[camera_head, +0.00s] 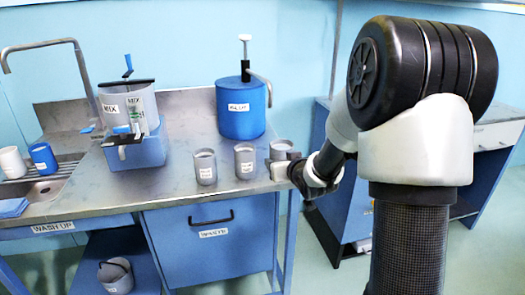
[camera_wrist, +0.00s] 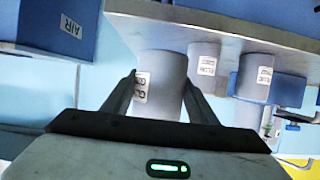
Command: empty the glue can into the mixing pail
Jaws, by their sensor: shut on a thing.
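My gripper (camera_head: 287,170) is shut on a grey can (camera_head: 281,147) at the right end of a row on the steel bench. In the wrist view the fingers (camera_wrist: 160,78) lie on both sides of this can (camera_wrist: 163,95), whose label is partly hidden and starts like "GL". It appears upright and on the bench; its contents are hidden. The grey mixing pail (camera_head: 117,108), labelled MIX, stands at the back left on a blue box-like base (camera_head: 140,153), with a blue-handled bar across its top.
Two more grey cans, (camera_head: 204,168) and (camera_head: 244,162), stand left of the held one. A blue drum with a pump (camera_head: 241,112) stands behind them. A tap (camera_head: 42,45), sink and cups (camera_head: 43,158) are at the far left. The front middle of the bench is clear.

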